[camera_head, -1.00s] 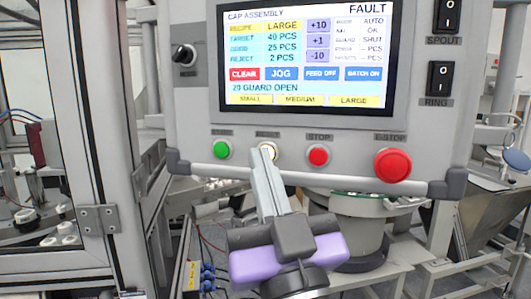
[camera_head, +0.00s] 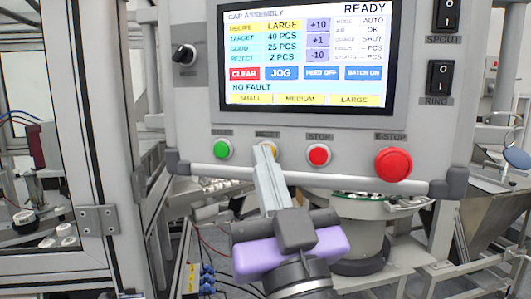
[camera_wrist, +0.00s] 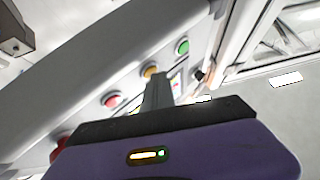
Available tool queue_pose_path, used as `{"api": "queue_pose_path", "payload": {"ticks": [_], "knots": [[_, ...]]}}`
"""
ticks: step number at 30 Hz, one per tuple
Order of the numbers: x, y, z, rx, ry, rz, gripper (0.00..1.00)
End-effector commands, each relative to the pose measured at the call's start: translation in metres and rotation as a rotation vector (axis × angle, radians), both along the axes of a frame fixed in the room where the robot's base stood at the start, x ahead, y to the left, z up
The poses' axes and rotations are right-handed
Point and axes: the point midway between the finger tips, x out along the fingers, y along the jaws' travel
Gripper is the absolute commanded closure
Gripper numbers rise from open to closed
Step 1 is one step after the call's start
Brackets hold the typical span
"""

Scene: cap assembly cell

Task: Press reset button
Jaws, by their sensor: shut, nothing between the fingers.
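The reset button (camera_head: 270,147) is in the row under the screen, between the green button and the red stop button. My gripper covers most of it in the head view; a bit of amber shows at the fingertips. In the wrist view the amber reset button (camera_wrist: 150,71) shows just beyond the fingertips. My gripper (camera_head: 264,151) is shut and empty, its tips pointing up at the button. I cannot tell whether they touch it. The screen (camera_head: 305,55) reads READY and NO FAULT.
The green button (camera_head: 222,149) is left of my fingers, the stop button (camera_head: 318,154) close on the right. The large red E-stop (camera_head: 393,164) stands out further right. A rail (camera_head: 345,181) runs along the panel's lower edge. A framed guard door (camera_head: 97,219) is at left.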

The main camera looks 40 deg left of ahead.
Motion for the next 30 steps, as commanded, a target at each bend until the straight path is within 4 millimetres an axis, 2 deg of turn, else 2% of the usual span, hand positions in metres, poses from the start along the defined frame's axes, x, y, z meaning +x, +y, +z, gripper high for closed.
{"api": "queue_pose_path", "payload": {"ticks": [17, 30], "knots": [[-0.010, -0.004, 0.000, -0.001, 0.001, 0.000, 1.00], [-0.045, -0.018, 0.001, -0.001, 0.001, 0.000, 1.00]]}}
